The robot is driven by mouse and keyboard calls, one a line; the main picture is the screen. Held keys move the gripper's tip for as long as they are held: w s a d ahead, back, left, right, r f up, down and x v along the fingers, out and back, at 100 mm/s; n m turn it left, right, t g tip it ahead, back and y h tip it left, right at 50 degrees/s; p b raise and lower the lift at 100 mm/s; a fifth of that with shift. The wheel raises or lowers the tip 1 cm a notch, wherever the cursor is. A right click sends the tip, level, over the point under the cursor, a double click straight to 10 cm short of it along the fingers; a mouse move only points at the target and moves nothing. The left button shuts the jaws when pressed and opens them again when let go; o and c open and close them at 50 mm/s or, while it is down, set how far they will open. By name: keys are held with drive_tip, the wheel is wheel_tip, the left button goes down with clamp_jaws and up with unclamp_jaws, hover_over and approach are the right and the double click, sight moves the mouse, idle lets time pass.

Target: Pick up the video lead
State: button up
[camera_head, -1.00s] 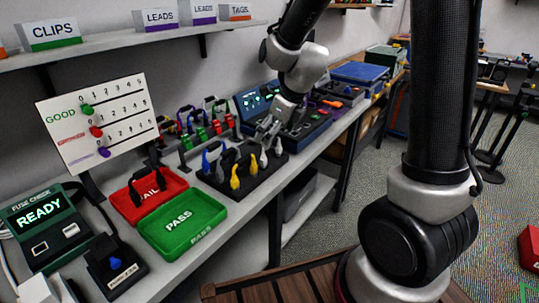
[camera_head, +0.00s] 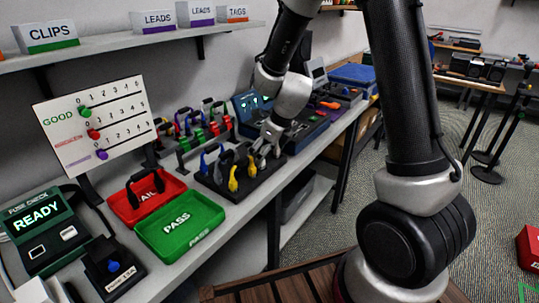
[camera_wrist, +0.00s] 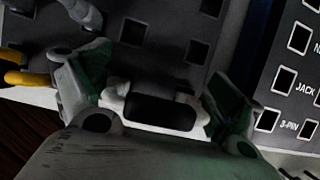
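Several leads stand in a black rack (camera_head: 250,187) on the bench, with blue, yellow and pale grey plugs. None has a readable label, so I cannot tell by name which is the video lead. My gripper (camera_head: 267,150) is low over the rack's right end, by the pale leads, which it partly hides. In the wrist view my gripper (camera_wrist: 158,92) has its fingers spread. A whitish piece with a dark rounded middle (camera_wrist: 160,110) shows between them; I cannot tell whether it is a lead. A grey plug (camera_wrist: 84,12) and yellow plugs (camera_wrist: 25,79) are at the left.
A red FAIL tray (camera_head: 122,207) and a green PASS tray (camera_head: 150,238) lie left of the rack. Coloured leads (camera_head: 205,125) stand behind it. A device with a lit screen (camera_head: 255,103) stands close behind my gripper. A labelled socket panel (camera_wrist: 293,75) is at right.

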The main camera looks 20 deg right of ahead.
drive_tip(key=c, duration=0.4)
drive_tip(key=shift+r, duration=0.1)
wheel_tip(320, 180, up, 13)
drive_tip(key=shift+f, duration=0.1)
idle(0.4)
